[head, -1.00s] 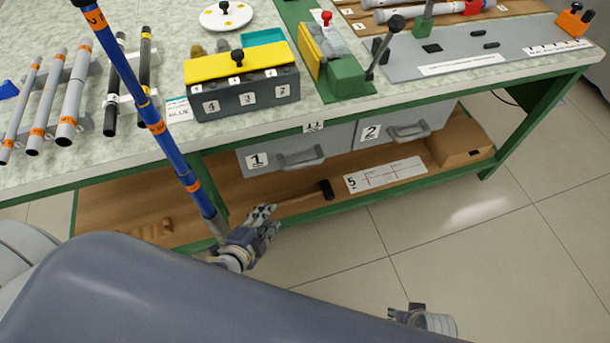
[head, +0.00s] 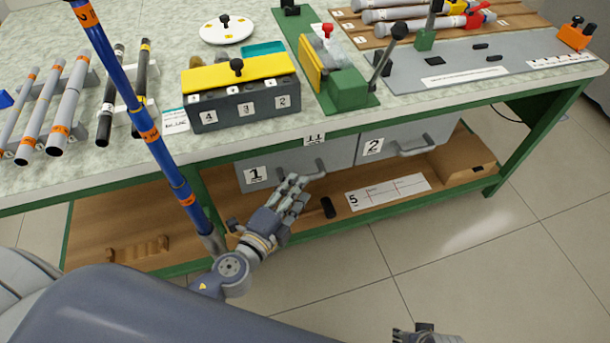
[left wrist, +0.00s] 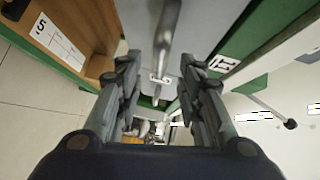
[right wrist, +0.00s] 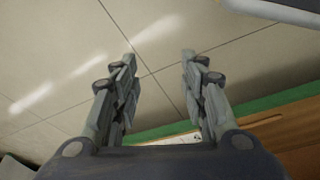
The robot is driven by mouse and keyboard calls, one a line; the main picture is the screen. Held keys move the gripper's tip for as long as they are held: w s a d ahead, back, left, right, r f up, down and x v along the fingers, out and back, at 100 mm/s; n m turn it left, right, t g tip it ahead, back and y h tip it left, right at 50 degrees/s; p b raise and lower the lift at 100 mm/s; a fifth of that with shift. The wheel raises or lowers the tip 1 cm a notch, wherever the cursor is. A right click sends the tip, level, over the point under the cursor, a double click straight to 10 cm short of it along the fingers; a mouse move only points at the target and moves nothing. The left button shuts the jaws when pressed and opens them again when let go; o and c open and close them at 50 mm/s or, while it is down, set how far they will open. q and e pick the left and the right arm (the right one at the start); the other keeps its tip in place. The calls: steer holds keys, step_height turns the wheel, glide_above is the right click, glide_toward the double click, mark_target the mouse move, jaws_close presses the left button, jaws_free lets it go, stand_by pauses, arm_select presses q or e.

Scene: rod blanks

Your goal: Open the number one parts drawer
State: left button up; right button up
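The number one parts drawer (head: 250,174) is a grey front with a "1" label under the bench top. It looks shut, level with the drawer beside it. Its grey bar handle (head: 316,168) is partly hidden by my left gripper (head: 298,184). That gripper is at the drawer's handle, with fingers apart. In the left wrist view, a grey handle bar (left wrist: 166,40) shows in the gap between the open fingertips (left wrist: 162,64); I cannot tell whether they touch it. My right gripper (right wrist: 159,58) is open and empty over the floor, low at the head view's bottom edge.
Drawer "2" (head: 400,140) is to the right. A long blue rod (head: 150,130) with orange bands crosses the view left of my left gripper. The floor in front is clear.

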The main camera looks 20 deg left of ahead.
arm_select(q)
steer(key=shift+x, duration=2.55)
arm_select(e)
steer(key=shift+s+f, duration=0.2)
steer(key=shift+f, duration=0.45)
steer(key=shift+s+f, duration=0.15)
steer(key=shift+f, duration=0.45)
arm_select(q)
jaws_close()
